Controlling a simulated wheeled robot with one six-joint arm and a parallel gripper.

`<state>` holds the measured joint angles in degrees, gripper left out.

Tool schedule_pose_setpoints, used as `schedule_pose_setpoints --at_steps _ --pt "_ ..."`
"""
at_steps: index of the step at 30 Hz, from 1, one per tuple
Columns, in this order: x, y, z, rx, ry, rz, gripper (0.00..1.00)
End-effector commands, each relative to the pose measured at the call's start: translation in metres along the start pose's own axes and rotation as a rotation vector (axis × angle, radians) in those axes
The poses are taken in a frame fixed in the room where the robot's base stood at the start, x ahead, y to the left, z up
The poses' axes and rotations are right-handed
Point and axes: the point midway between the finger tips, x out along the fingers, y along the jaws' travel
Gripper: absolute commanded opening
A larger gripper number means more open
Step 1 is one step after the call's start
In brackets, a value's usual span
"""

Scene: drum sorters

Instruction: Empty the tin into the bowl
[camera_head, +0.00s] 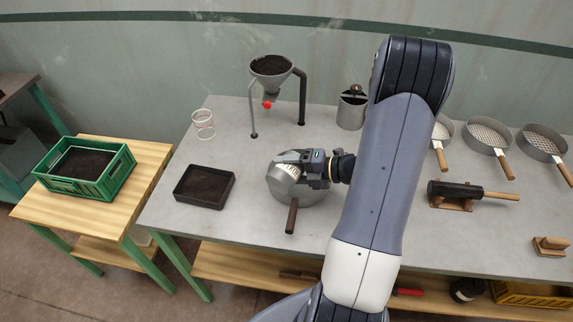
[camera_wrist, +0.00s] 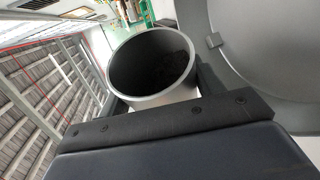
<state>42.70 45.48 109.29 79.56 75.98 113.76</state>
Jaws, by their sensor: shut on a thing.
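My gripper (camera_head: 298,162) is shut on a grey metal tin (camera_head: 284,175), which is tilted above a round metal vessel. This vessel, which looks like the bowl (camera_head: 305,196), stands on the grey bench with a dark brown handle (camera_head: 292,216) toward the front. In the wrist view the tin (camera_wrist: 185,92) sits between the fingers of my gripper (camera_wrist: 158,95). Its round mouth shows, and its inside is dark, with some dark stuff visible. A wide grey round surface, seemingly the bowl (camera_wrist: 275,60), fills the right of that view. The bowl's contents are mostly hidden from the head camera.
A funnel (camera_head: 270,66) of dark soil stands on legs behind. A black soil tray (camera_head: 180,190) lies left, near white rings (camera_head: 203,125). A metal can (camera_head: 350,113), several sieves (camera_head: 487,137) and a mallet (camera_head: 455,190) are right. A green crate (camera_head: 123,170) stands on the side table.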

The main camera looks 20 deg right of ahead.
Motion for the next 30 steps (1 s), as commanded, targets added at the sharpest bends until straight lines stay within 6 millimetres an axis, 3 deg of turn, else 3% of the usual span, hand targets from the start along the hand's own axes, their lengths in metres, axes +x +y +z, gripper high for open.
schedule_pose_setpoints --at_steps 19,30 --pt "-0.008 0.014 0.01 0.261 0.075 0.109 0.38" --pt "-0.015 0.019 0.022 0.51 0.148 0.212 0.38"
